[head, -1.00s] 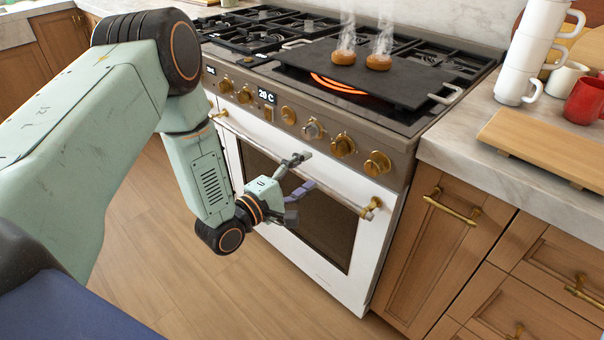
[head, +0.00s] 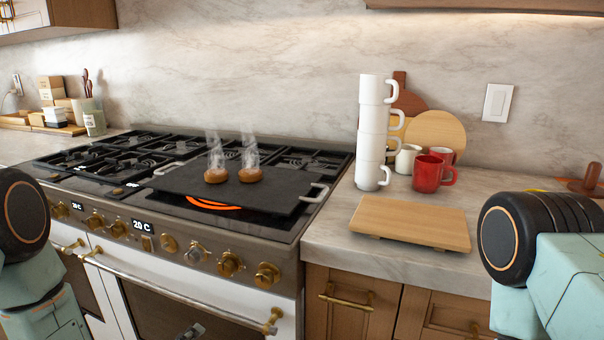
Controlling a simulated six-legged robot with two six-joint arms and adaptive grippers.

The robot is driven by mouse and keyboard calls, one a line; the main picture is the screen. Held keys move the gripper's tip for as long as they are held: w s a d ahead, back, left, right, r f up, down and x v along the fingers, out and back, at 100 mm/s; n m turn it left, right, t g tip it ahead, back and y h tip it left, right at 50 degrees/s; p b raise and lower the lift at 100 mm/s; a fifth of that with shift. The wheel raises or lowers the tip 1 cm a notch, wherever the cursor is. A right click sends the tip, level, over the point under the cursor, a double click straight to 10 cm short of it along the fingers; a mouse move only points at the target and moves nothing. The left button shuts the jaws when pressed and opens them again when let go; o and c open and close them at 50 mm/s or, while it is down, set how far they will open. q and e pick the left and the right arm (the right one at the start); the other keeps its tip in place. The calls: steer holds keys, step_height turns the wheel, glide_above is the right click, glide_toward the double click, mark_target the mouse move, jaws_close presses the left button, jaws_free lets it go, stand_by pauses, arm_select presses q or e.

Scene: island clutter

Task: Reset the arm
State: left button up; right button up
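My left arm (head: 25,250) stands at the left edge of the head view, in front of the stove. A small grey piece, seemingly a tip of my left gripper (head: 188,331), shows at the bottom edge in front of the oven door. The rest of that gripper is below the picture, so its opening is hidden. My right arm (head: 530,250) shows at the right edge beside the counter. My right gripper is out of view.
The stove (head: 245,215) holds a black griddle (head: 270,190) with two steaming buns (head: 250,174) over a glowing burner. On the right counter are stacked white cups (head: 371,145), a red mug (head: 427,174) and a wooden board (head: 411,222).

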arm_select(q)
steer(key=s+d+f+m+g+y, duration=0.1)
steer(key=s+f+m+g, duration=0.3)
steer(key=s, duration=0.5)
steer(key=s+f+m+g+y, duration=0.1)
steer(key=s+f+m+g, duration=0.25)
steer(key=s+f, duration=0.35)
steer(key=s+m+g+y, duration=0.1)
steer(key=s+g, duration=0.4)
steer(key=s, duration=1.2)
steer(key=shift+s+d+r+m+g+y, duration=0.2)
steer(key=shift+m+g+y, duration=0.15)
steer(key=shift+m, duration=0.4)
